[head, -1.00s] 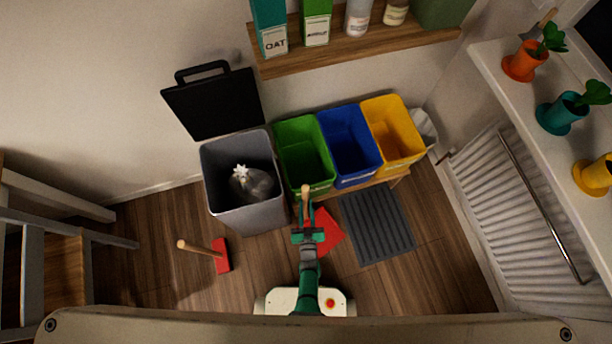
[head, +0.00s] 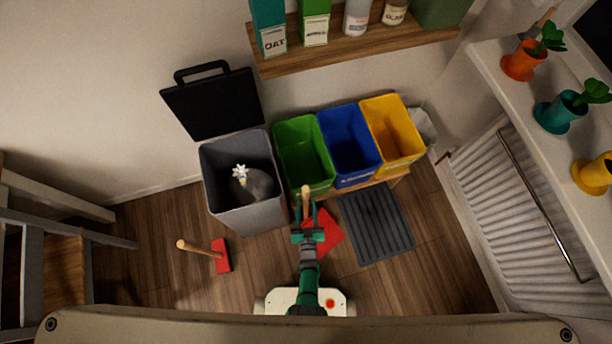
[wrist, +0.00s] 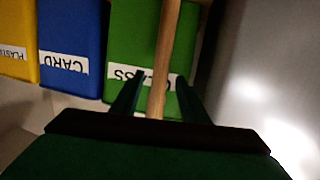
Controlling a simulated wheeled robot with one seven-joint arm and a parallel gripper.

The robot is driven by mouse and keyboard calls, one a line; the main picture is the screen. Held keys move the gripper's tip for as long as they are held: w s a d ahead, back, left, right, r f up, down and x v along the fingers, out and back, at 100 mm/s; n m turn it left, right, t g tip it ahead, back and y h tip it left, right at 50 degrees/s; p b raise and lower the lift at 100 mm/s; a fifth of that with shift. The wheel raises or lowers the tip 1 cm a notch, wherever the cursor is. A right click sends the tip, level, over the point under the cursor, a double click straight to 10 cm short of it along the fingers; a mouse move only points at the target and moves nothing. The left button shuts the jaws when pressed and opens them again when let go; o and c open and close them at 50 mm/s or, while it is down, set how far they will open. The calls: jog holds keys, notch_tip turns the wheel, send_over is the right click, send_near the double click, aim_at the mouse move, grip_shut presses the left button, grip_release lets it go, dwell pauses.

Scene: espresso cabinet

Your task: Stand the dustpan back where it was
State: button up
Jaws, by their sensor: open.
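The dustpan has a red pan (head: 325,231) low by the floor in front of the green bin, and its wooden handle (head: 305,196) points up. In the wrist view the handle (wrist: 166,60) runs upright between the two fingers of my gripper (wrist: 158,92). My gripper (head: 307,216) is open around the handle, with a finger on each side. My arm and gripper hide part of the pan, so I cannot tell how its base meets the floor.
A grey bin (head: 243,215) with a bag in it stands left of the green (head: 303,150), blue (head: 348,145) and yellow (head: 392,130) bins. A grey mat (head: 378,225) lies right of the pan.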

jog(key=shift+r, duration=0.1)
jog(key=s+r, duration=0.2)
jog(key=s, duration=0.9)
jog(key=s+r, duration=0.3)
jog(key=r, duration=1.1)
jog(key=s+r, duration=0.3)
jog(key=r, duration=1.2)
jog(key=s+r+h, duration=0.1)
jog(key=s+r, duration=0.3)
jog(key=r, duration=1.1)
jog(key=shift+d+m+g, duration=0.35)
jog(key=shift+m+g, duration=0.05)
